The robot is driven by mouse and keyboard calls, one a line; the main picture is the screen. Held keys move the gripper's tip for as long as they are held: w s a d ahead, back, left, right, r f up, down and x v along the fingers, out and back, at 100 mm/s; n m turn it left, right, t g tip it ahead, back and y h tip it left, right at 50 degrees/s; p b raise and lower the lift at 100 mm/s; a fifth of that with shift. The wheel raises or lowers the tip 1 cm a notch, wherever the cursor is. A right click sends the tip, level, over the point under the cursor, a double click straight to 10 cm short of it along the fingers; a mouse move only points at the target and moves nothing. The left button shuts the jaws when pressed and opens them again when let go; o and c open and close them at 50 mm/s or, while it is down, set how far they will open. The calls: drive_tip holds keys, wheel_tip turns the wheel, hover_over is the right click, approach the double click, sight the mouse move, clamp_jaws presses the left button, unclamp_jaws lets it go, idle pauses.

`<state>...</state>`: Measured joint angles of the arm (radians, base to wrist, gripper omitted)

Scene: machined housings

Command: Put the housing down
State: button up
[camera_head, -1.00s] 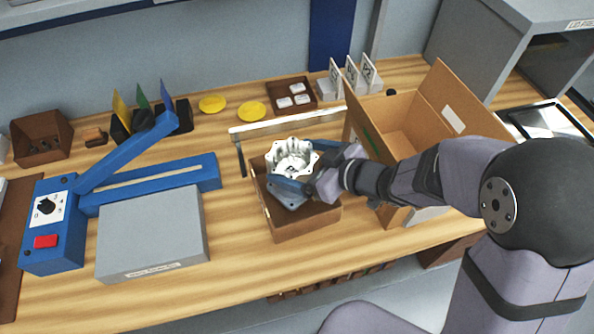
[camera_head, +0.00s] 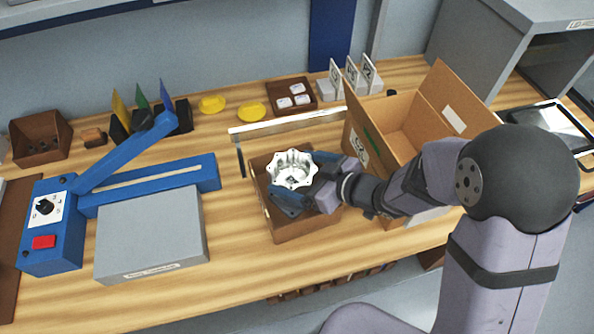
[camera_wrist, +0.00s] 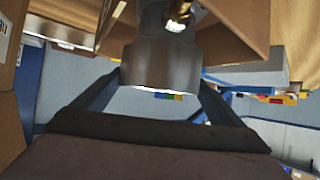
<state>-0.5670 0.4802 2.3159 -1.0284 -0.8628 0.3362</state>
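The housing (camera_head: 292,169) is a silvery machined part with a scalloped rim and an open hollow facing up. In the wrist view the housing (camera_wrist: 160,62) shows as a grey rounded body between my two fingers. My gripper (camera_head: 305,180) is shut on it, with a blue finger on each side. The housing is over the open brown bin (camera_head: 306,226). My gripper and the housing hide much of the bin's inside, and I cannot tell whether the housing touches its floor.
A tall open carton (camera_head: 405,135) stands close to the right of the bin. A silver rail (camera_head: 285,123) runs just behind it. A blue sealer (camera_head: 50,225) and a grey block (camera_head: 150,235) are on the left. Bare wood lies between block and bin.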

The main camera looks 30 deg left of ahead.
drive_tip(key=shift+o, duration=0.4)
drive_tip(key=shift+r, duration=0.2)
drive_tip(key=v, duration=0.7)
drive_tip(key=shift+d, duration=0.3)
drive_tip(key=shift+r, duration=0.15)
